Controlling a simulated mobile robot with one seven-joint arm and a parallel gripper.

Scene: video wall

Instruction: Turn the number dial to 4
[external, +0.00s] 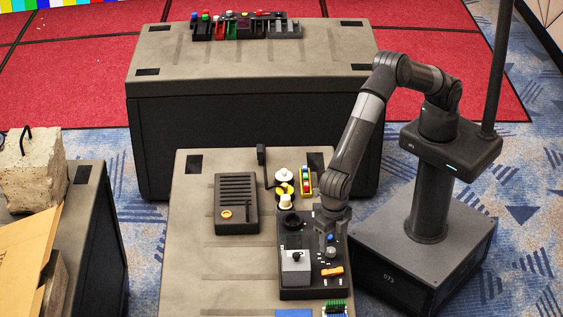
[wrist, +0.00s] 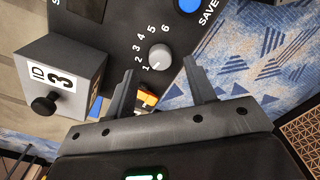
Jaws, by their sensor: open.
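The number dial is a small light-grey round knob (wrist: 160,57) on a black panel, with printed numbers 1 to 6 curving around its left and upper side. A small mark on the knob seems to face the 1, but it is too small to be sure. My gripper (wrist: 158,66) is open, with one finger on each side of the dial and a gap to it on both sides. In the external view, my gripper (external: 324,236) is low over the black panel (external: 310,291), near the grey dial (external: 331,252); its fingers are hard to make out.
A blue button (wrist: 189,4) marked SAVE is beyond the dial. A grey box (wrist: 70,65) labelled ID 3 with a black knob stands to the left. An orange switch (external: 332,271) is near the dial. A dark slotted box (external: 236,203) lies left on the table.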

